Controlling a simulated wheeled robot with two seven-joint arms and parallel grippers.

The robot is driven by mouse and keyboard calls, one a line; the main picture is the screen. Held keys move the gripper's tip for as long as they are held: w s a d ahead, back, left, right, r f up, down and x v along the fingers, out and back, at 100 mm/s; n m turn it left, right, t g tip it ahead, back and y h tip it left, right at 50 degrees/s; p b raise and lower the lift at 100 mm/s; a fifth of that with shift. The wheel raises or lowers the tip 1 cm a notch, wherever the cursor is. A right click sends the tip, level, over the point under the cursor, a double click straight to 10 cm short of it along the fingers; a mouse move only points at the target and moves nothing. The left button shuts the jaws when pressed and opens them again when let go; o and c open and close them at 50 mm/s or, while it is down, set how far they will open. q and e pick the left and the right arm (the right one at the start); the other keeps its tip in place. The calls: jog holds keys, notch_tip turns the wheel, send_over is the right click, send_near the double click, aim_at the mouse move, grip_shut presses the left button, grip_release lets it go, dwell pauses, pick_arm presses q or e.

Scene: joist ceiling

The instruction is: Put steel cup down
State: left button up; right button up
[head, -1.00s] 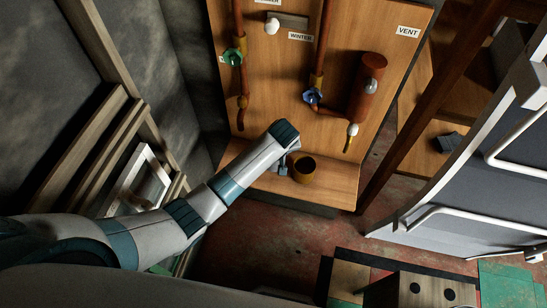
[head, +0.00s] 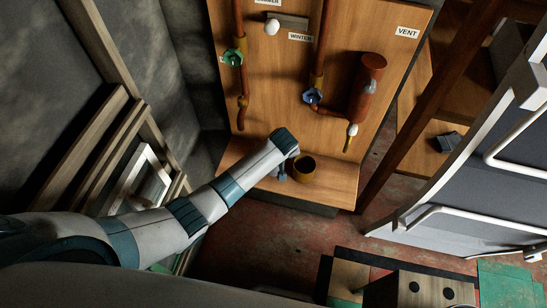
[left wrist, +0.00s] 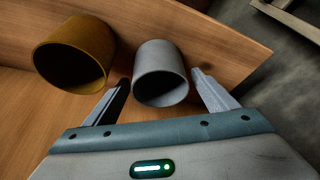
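The steel cup (left wrist: 160,62) is a plain grey cylinder with its dark mouth toward the camera in the left wrist view. My left gripper (left wrist: 162,80) has a finger on each side of it, with a narrow gap showing at both sides, so it looks open around the cup. In the head view my left gripper (head: 284,168) is over the wooden shelf, and my wrist largely hides the steel cup. A brass-coloured cup (left wrist: 68,48) stands just left of the steel cup in the left wrist view; it also shows in the head view (head: 304,176). My right gripper is not in view.
The wooden shelf (head: 335,188) joins an upright board (head: 285,100) with pipes, a green valve (head: 233,57), a blue valve (head: 312,96) and a copper cylinder (head: 367,90). The shelf right of the brass cup is clear. A wooden post (head: 420,110) stands further right.

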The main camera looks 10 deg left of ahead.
pick_arm(q)
jog(key=shift+r, duration=0.2)
jog(key=b+v, duration=0.1)
jog(key=v, duration=1.1)
dwell(0.7)
